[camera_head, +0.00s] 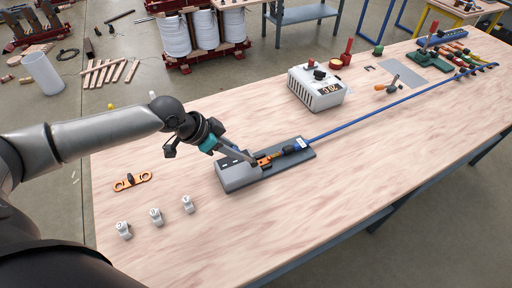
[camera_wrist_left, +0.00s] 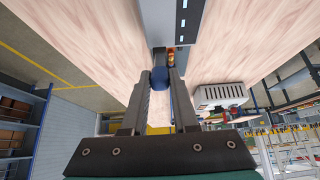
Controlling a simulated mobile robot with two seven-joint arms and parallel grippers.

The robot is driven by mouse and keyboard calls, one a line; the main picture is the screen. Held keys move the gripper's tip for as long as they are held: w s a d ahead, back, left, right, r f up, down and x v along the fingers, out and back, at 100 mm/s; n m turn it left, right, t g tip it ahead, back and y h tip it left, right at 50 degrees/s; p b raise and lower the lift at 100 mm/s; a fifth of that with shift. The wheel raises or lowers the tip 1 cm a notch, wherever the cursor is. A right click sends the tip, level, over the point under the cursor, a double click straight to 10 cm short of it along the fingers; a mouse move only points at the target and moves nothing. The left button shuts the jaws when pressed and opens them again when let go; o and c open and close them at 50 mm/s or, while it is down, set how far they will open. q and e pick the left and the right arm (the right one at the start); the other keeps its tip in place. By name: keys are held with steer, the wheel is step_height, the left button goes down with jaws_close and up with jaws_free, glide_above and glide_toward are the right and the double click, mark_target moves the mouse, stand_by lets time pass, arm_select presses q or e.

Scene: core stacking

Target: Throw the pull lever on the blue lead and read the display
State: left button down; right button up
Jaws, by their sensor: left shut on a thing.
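A grey pull lever unit (camera_head: 237,176) sits on the wooden table, its flat plate reaching to the right. An orange piece, a dark section and a blue end lie in line on it. The blue lead (camera_head: 390,106) runs from there to the far right. My left gripper (camera_head: 253,161) is at the orange piece, its fingers slanting down from the left. In the left wrist view its fingers close on a dark blue rounded lever knob (camera_wrist_left: 160,77); the contact is small in view. My right gripper is not in view.
An orange two-ring link (camera_head: 132,181) and three small white numbered pieces (camera_head: 156,216) lie at the left front. A grey plate (camera_head: 401,76), a wooden-handled tool (camera_head: 387,87) and a green fixture (camera_head: 430,58) are at the back right. The front middle of the table is clear.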

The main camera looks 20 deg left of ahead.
arm_select(q)
steer(key=shift+f, duration=0.1)
steer(key=shift+s+a+f, duration=0.8)
steer(key=shift+s+f, duration=0.1)
steer(key=shift+f, duration=0.05)
steer(key=shift+f+b, duration=0.1)
steer(key=shift+b, duration=0.2)
steer(key=shift+s+a+f+b, duration=0.25)
steer(key=shift+s+f+b, duration=0.1)
steer(key=shift+f, duration=0.2)
steer(key=shift+s+a+f+b, duration=0.2)
steer(key=shift+s+a+f, duration=0.1)
steer(key=shift+f, duration=0.25)
steer(key=c, duration=0.6)
jaws_free()
steer(key=shift+w+d+r, duration=0.1)
steer(key=shift+r, duration=0.05)
steer(key=p+v, duration=0.3)
steer(key=v, duration=1.2)
